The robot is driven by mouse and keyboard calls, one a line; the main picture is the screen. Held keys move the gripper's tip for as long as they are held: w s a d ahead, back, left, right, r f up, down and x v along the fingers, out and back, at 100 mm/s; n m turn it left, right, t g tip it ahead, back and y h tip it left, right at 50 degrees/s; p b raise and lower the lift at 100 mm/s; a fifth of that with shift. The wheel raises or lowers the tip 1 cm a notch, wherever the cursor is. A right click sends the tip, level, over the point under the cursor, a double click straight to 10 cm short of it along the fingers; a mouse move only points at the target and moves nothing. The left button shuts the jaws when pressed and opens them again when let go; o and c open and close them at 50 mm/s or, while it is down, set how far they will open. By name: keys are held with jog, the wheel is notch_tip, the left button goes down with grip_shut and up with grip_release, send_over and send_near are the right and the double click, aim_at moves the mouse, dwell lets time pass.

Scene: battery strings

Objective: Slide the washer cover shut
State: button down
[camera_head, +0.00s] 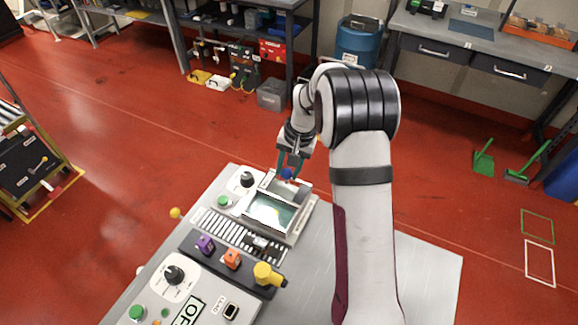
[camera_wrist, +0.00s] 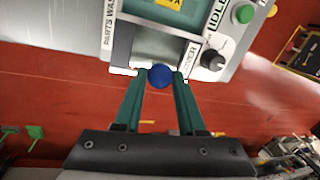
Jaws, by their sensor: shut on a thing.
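The parts washer (camera_head: 247,214) stands on the grey bench, with its teal inside showing through an open top. Its grey cover (camera_head: 294,187) sits at the far end of the opening and leaves the nearer part uncovered. A round blue knob (camera_head: 288,174) is on the cover. My gripper (camera_head: 289,166) reaches down to the knob from the far side. In the wrist view my gripper (camera_wrist: 160,77) has its green fingers closed on either side of the blue knob (camera_wrist: 161,76). The cover (camera_wrist: 157,47) shows just beyond it, and part of the washer is cut off by the frame's top.
Beside the washer are a dial (camera_head: 247,179) and a green button (camera_head: 223,201). Purple, orange and yellow handles (camera_head: 267,274) stand on a dark strip nearer the front. The bench right of the washer is bare, partly hidden by my arm.

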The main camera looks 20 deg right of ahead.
jog(key=s+a, duration=0.5)
jog(key=shift+s+a, duration=0.25)
jog(key=shift+s, duration=0.05)
jog(key=c, duration=0.5)
grip_release()
notch_tip(320, 180, up, 16)
send_over(273, 192)
jog(key=s+d, duration=0.2)
jog(key=s, duration=0.4)
jog(key=shift+w+a+f, duration=0.15)
jog(key=shift+w+f, duration=0.05)
jog(key=shift+n+g, duration=0.6)
jog(key=shift+g, duration=0.1)
jog(key=s+a, duration=0.2)
jog(key=s, duration=0.6)
jog(key=s+a+f, duration=0.1)
jog(key=s+a, duration=0.1)
jog(key=s, duration=0.7)
jog(key=s+a+f, duration=0.1)
jog(key=s+a, duration=0.1)
jog(key=s, duration=0.7)
jog(key=shift+a+f, duration=0.2)
jog(key=shift+a, duration=0.15)
